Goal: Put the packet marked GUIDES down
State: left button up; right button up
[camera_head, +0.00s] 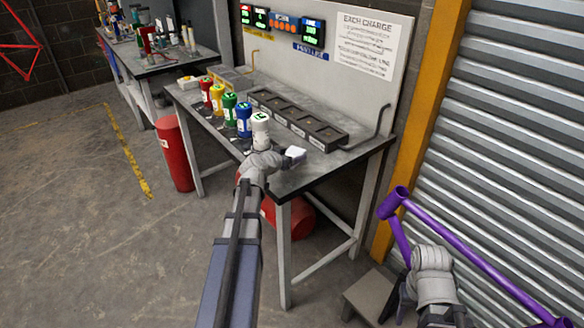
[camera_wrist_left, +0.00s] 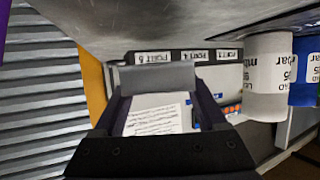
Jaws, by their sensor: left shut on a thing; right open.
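A small pale packet (camera_head: 295,153) is at the tip of my left gripper (camera_head: 284,159), over the near right part of the workbench (camera_head: 300,178). In the left wrist view my left gripper (camera_wrist_left: 163,92) has its dark fingers shut on the packet (camera_wrist_left: 165,77), which shows as a plain grey block. I cannot read any marking on it. Whether it touches the bench top is unclear. My right gripper (camera_head: 398,296) is open at the lower right, beside a purple tubular frame (camera_head: 455,240); its fingers are partly hidden.
Several coloured bottles, with a white one (camera_head: 260,128) nearest, stand left of the packet. A dark compartment rack (camera_head: 300,118) with port labels is behind it. The bench's right end is mostly clear. A red cylinder (camera_head: 174,153) stands left of the bench.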

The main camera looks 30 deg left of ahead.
pick_arm(q)
jog(key=shift+f+b, duration=1.65)
jog(key=shift+f, duration=0.15)
jog(key=shift+f, duration=0.1)
jog(key=shift+f, duration=0.15)
jog(key=o, duration=1.3)
jog(key=shift+r, duration=0.2)
jog(key=shift+s+r, duration=0.1)
jog(key=shift+r, duration=0.1)
jog(key=p+v, duration=0.4)
jog(key=v, duration=0.7)
jog(key=shift+s+r+p, duration=0.1)
jog(key=shift+s+p, duration=0.2)
jog(key=shift+s, duration=0.05)
